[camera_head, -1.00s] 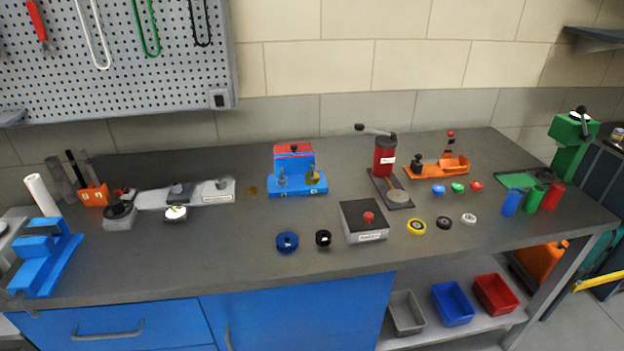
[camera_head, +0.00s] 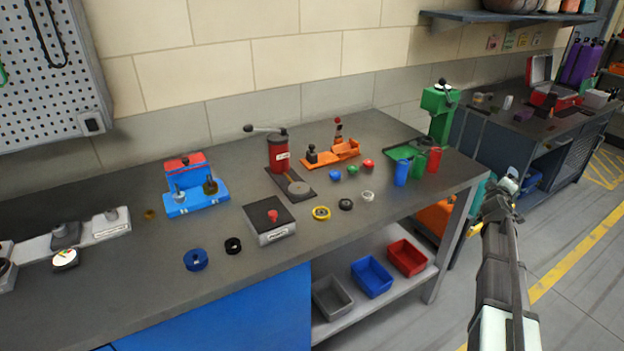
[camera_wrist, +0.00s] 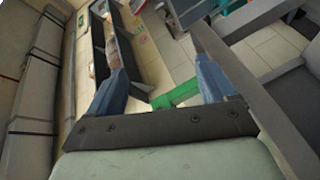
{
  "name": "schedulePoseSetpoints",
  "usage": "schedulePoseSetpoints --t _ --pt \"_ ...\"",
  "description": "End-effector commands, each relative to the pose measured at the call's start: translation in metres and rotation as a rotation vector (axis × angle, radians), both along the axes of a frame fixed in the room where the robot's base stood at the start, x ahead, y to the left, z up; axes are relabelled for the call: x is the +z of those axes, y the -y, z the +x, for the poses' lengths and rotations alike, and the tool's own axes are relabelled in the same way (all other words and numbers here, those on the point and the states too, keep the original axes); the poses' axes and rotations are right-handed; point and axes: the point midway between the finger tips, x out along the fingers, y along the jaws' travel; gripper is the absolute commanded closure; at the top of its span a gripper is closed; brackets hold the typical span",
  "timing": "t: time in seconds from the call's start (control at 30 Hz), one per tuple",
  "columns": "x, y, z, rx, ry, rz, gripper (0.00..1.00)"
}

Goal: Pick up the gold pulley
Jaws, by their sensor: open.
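No part is plainly labelled as the gold pulley. A yellow ring (camera_head: 321,213) with a dark centre lies farther right, in front of the red press. My gripper (camera_head: 500,186) is raised at the right, beyond the bench's right end and far from all of these. In the wrist view my gripper (camera_wrist: 160,60) is open and empty, with its two fingers apart; none of the gold or yellow pieces shows there.
Bins stand on the shelf below.

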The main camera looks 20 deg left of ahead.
Motion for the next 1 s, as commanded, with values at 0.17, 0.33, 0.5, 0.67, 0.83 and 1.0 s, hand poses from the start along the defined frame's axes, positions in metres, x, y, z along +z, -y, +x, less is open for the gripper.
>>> schedulePoseSetpoints --t 0.17,0.33,0.5,0.67,0.83,1.0 --pt "0.060 -0.002 0.019 0.042 0.073 -0.075 0.16" --pt "0.105 -0.022 0.042 0.067 0.118 -0.092 0.16" --pt "0.120 -0.069 0.069 0.066 0.115 -0.005 0.16" --pt "0.124 -0.128 0.093 0.059 0.079 0.112 0.16" --pt "0.125 -0.216 0.118 0.059 0.006 0.268 0.16" --pt "0.124 -0.316 0.129 0.065 -0.099 0.418 0.16"
